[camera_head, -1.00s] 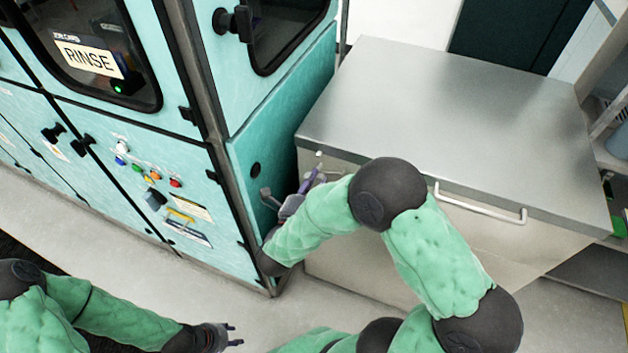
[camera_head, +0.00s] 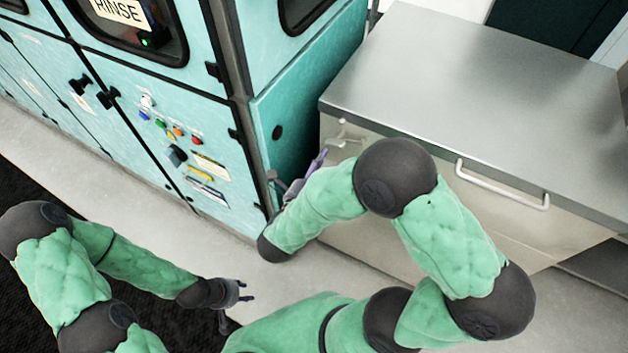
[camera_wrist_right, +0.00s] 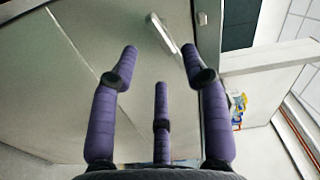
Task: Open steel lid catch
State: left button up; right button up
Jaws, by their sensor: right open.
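The steel lid (camera_head: 480,95) lies shut and flat on a pale steel box (camera_head: 470,215). The catch (camera_head: 343,138) is a small pale lever on the front of the box near its left corner, just under the lid edge. In the right wrist view the catch lever (camera_wrist_right: 162,33) lies just beyond my fingertips, between them. My right gripper (camera_wrist_right: 160,68) is open, its purple fingers spread and empty, with no clear contact with the catch. In the head view my right gripper (camera_head: 312,172) is partly hidden by its own arm. My left gripper (camera_head: 236,300) is low, away from the box, fingers apart and empty.
A teal cabinet (camera_head: 225,170) with a RINSE sign, buttons and black knobs stands close left of the box, leaving a narrow gap. A white bar handle (camera_head: 505,188) juts from the box front. Pale floor (camera_head: 190,240) is free in front of the cabinet.

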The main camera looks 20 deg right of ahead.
jog(key=v, duration=0.6)
dwell(0.6)
jog(key=w+a+f+n+g+y, duration=0.1)
jog(key=w+f+n+y, duration=0.25)
jog(key=f, duration=0.35)
jog(key=w+f+n+y, duration=0.2)
jog(key=f+n+y, duration=0.25)
jog(key=f, duration=0.25)
jog(key=w+a+f+n+g+y, duration=0.1)
jog(key=w+f+n+y, duration=0.2)
jog(key=f, duration=0.4)
jog(key=s+a+f+n+g+y, duration=0.2)
jog(key=s+f+n+g+y, duration=0.25)
jog(key=s+f, duration=0.35)
jog(key=s+a+f+n+g+y, duration=0.2)
jog(key=s+f+n+g+y, duration=0.25)
jog(key=s, duration=0.55)
jog(key=r+p, duration=0.1)
jog(key=a+r+n+h+p, duration=0.1)
jog(key=r+p, duration=0.1)
jog(key=w+r+n+p, duration=0.1)
jog(key=r, duration=0.1)
jog(key=shift+a+r+h, duration=0.25)
jog(key=shift+a+h, duration=0.1)
jog(key=shift+h, duration=0.05)
